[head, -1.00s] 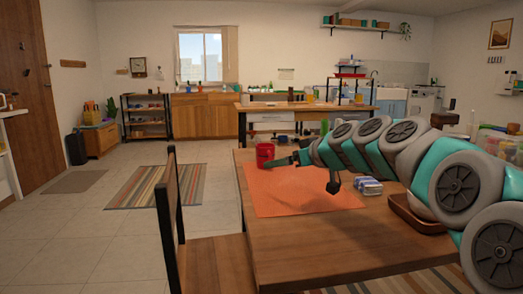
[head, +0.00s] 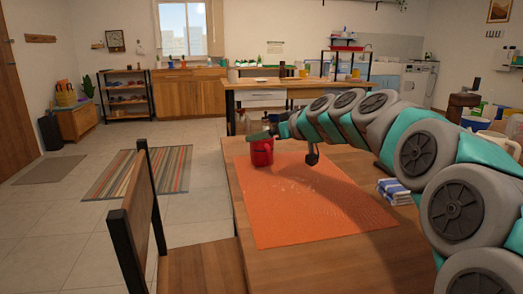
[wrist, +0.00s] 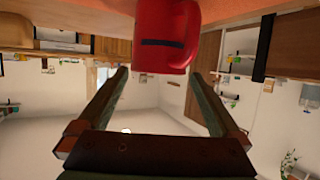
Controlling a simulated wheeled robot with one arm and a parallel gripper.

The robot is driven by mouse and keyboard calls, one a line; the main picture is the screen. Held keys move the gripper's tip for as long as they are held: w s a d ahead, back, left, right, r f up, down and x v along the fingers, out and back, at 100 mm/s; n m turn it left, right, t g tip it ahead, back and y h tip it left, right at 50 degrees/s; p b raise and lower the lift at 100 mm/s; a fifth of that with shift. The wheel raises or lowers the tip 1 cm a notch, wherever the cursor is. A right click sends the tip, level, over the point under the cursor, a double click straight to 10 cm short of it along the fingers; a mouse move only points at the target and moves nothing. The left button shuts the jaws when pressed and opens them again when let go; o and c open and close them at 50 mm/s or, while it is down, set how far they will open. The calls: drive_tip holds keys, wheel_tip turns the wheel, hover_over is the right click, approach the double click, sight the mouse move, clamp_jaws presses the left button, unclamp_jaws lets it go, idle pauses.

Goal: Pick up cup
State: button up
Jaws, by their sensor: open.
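The red cup (head: 262,153) stands upright near the far left corner of the orange mat (head: 310,205) on the wooden table. My gripper (head: 260,136) is at the cup's upper part in the head view, seeming to overlap its rim. In the wrist view, which is upside down, the red cup (wrist: 166,35) with its handle and a dark stripe lies ahead, beyond the fingertips. My gripper (wrist: 160,85) is open there, with nothing between its two fingers. The cup's far side is hidden.
A blue and white folded cloth (head: 394,191) lies on the table right of the mat. A wooden chair (head: 140,205) stands at the table's left side. The mat's middle is clear. Clear containers and jars crowd the right edge.

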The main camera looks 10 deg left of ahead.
drive_tip(key=x, duration=0.5)
drive_tip(key=shift+w+f+p, duration=0.25)
drive_tip(key=shift+f+p, duration=0.1)
drive_tip(key=shift+f, duration=0.15)
drive_tip(key=c, duration=1.3)
drive_tip(key=shift+c, duration=0.4)
drive_tip(key=shift+r, duration=0.15)
